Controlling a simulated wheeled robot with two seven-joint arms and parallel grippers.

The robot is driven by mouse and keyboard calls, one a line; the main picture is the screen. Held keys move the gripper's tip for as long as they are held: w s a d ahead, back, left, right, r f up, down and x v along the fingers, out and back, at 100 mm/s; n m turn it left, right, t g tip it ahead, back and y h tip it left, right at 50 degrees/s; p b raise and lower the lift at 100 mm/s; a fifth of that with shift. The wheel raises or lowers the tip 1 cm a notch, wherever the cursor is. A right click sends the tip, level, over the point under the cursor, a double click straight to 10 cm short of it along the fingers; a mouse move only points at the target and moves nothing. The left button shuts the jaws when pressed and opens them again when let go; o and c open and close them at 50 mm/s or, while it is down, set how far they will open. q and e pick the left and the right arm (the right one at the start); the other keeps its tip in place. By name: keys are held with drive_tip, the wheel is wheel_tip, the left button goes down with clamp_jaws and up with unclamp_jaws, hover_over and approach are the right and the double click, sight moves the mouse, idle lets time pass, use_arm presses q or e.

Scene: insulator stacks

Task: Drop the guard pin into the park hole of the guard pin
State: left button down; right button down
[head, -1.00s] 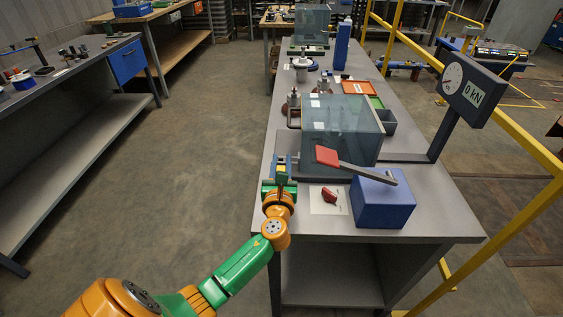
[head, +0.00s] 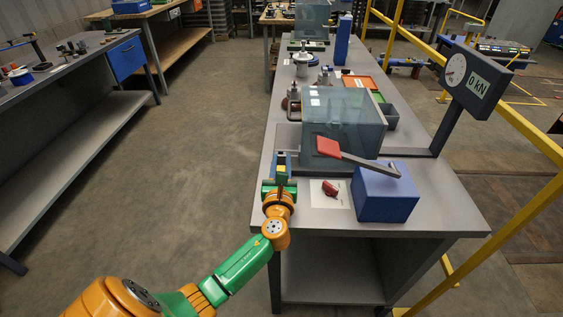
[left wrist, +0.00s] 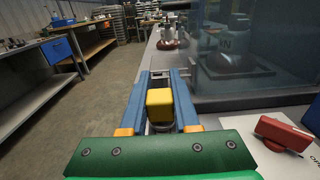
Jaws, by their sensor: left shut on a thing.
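My left gripper (head: 281,168) is shut on a yellow block-headed piece, which I take to be the guard pin (left wrist: 159,104). The yellow head sits between the two blue fingers in the left wrist view, with a darker round part just below it. The gripper is at the left edge of the bench, left of the clear guard box (head: 343,118). The park hole cannot be made out in either view. My right gripper is not in view.
A red-ended lever (head: 358,159) reaches over a blue block (head: 385,192). A small red piece (head: 330,189) lies on a white card at the bench's near end. A gauge with a "0 kN" display (head: 476,80) stands at right. The aisle floor (head: 200,160) is clear.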

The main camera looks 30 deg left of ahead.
use_arm(q)
drive_tip(key=shift+f, duration=0.15)
drive_tip(key=c, duration=0.6)
unclamp_jaws()
drive_tip(key=v, duration=0.7)
drive_tip(key=shift+s+d, duration=0.1)
